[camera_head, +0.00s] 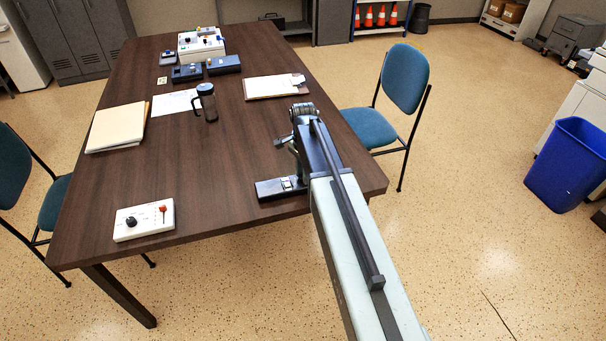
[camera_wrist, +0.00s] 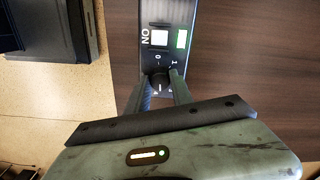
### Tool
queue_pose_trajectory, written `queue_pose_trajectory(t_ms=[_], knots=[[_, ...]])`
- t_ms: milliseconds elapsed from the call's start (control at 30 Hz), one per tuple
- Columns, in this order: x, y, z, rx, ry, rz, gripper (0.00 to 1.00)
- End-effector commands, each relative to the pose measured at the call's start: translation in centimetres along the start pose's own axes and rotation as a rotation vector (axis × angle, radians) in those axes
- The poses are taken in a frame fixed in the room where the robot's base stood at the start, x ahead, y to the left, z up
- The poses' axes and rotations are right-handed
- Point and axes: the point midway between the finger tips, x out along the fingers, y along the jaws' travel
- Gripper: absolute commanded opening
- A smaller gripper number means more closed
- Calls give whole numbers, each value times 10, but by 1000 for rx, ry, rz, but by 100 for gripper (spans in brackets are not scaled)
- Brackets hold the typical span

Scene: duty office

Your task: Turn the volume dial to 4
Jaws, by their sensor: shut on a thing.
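The volume dial (camera_wrist: 159,78) is a small dark round knob on a black control panel (camera_wrist: 156,12) in the wrist view. Small white marks ring it, with a 0 and a 1 readable above it; its exact pointer setting is hard to tell. My gripper (camera_wrist: 160,86) is shut on the dial, one finger on each side. The panel also bears a white square switch marked ON and a lit green rectangle. In the head view the black panel (camera_head: 268,190) lies at the table's near edge, and my arm hides the dial and the fingertips.
A blue chair (camera_head: 403,80) stands to the right.

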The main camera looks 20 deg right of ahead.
Motion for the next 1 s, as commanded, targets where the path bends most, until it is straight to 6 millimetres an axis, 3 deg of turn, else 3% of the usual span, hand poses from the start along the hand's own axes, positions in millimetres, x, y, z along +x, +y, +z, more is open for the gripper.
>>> queue_pose_trajectory(t_ms=[400,1000], knots=[[0,0,-1,225,2,1,0],[0,0,-1,272,1,0,0]])
